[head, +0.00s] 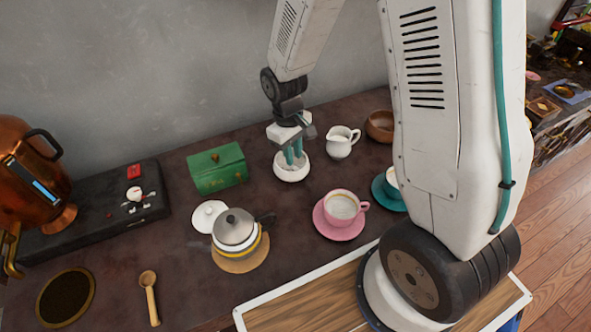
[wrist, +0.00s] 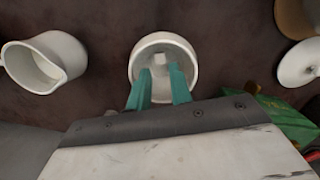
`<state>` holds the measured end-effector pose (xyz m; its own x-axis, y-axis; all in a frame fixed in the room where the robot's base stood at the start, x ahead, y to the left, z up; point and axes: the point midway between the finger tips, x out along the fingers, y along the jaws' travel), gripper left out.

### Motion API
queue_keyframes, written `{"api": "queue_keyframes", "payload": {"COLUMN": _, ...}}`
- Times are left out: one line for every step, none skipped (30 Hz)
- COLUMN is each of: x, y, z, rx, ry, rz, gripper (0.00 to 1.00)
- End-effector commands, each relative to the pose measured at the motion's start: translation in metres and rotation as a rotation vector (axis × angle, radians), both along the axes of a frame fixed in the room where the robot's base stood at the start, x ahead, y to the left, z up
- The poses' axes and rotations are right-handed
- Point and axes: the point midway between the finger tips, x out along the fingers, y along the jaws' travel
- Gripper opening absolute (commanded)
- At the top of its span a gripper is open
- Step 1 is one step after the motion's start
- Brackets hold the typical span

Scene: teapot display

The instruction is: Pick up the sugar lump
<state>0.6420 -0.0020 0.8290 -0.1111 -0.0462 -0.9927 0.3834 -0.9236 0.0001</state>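The white sugar bowl (head: 291,174) stands on the dark table below my gripper (head: 293,155). In the wrist view the bowl (wrist: 163,39) is seen from above, with a pale sugar lump (wrist: 160,60) inside near its middle. My gripper's teal fingers (wrist: 161,72) reach down into the bowl, apart from each other, one on each side of the lump's line. The gripper looks open, with a gap between the fingertips. Whether the fingertips touch the lump is hard to tell. In the head view the bowl's rim and the fingers hide the lump.
A white milk jug (head: 340,143) and a wooden bowl (head: 381,126) stand to the right. A green tea box (head: 217,169) is to the left. A pink cup (head: 341,206) on its saucer and a teapot (head: 235,229) stand nearer. Bare table lies between them.

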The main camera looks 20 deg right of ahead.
Motion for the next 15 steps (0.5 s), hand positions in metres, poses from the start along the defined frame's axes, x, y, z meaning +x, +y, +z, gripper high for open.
{"api": "queue_keyframes", "payload": {"x": -0.003, "y": -0.001, "z": -0.009, "rx": -0.001, "ry": 0.004, "rz": 0.0, "gripper": 0.21}}
{"api": "queue_keyframes", "payload": {"x": -0.004, "y": -0.001, "z": -0.014, "rx": 0.0, "ry": 0.005, "rz": 0.0, "gripper": 0.21}}
{"api": "queue_keyframes", "payload": {"x": -0.006, "y": -0.002, "z": -0.019, "rx": 0.0, "ry": 0.003, "rz": -0.001, "gripper": 0.21}}
{"api": "queue_keyframes", "payload": {"x": -0.006, "y": -0.002, "z": -0.024, "rx": 0.0, "ry": 0.004, "rz": -0.001, "gripper": 0.21}}
{"api": "queue_keyframes", "payload": {"x": -0.006, "y": -0.002, "z": -0.028, "rx": 0.0, "ry": 0.004, "rz": -0.001, "gripper": 0.21}}
{"api": "queue_keyframes", "payload": {"x": -0.007, "y": -0.002, "z": -0.032, "rx": 0.0, "ry": 0.002, "rz": -0.001, "gripper": 0.21}}
{"api": "queue_keyframes", "payload": {"x": -0.007, "y": -0.002, "z": -0.034, "rx": 0.0, "ry": 0.002, "rz": -0.001, "gripper": 0.21}}
{"api": "queue_keyframes", "payload": {"x": -0.007, "y": -0.003, "z": -0.036, "rx": 0.0, "ry": 0.003, "rz": 0.0, "gripper": 0.21}}
{"api": "queue_keyframes", "payload": {"x": -0.007, "y": -0.003, "z": -0.038, "rx": 0.0, "ry": 0.002, "rz": 0.0, "gripper": 0.21}}
{"api": "queue_keyframes", "payload": {"x": -0.007, "y": -0.003, "z": -0.039, "rx": 0.001, "ry": 0.001, "rz": 0.0, "gripper": 0.21}}
{"api": "queue_keyframes", "payload": {"x": -0.007, "y": -0.003, "z": -0.039, "rx": 0.0, "ry": 0.0, "rz": -0.001, "gripper": 0.21}}
{"api": "queue_keyframes", "payload": {"x": -0.007, "y": -0.003, "z": -0.039, "rx": 0.0, "ry": 0.0, "rz": -0.001, "gripper": 0.21}}
{"api": "queue_keyframes", "payload": {"x": -0.007, "y": -0.003, "z": -0.039, "rx": 0.0, "ry": 0.0, "rz": -0.001, "gripper": 0.21}}
{"api": "queue_keyframes", "payload": {"x": -0.007, "y": -0.003, "z": -0.039, "rx": 0.0, "ry": 0.0, "rz": -0.001, "gripper": 0.21}}
{"api": "queue_keyframes", "payload": {"x": -0.007, "y": -0.003, "z": -0.039, "rx": 0.0, "ry": 0.0, "rz": -0.001, "gripper": 0.21}}
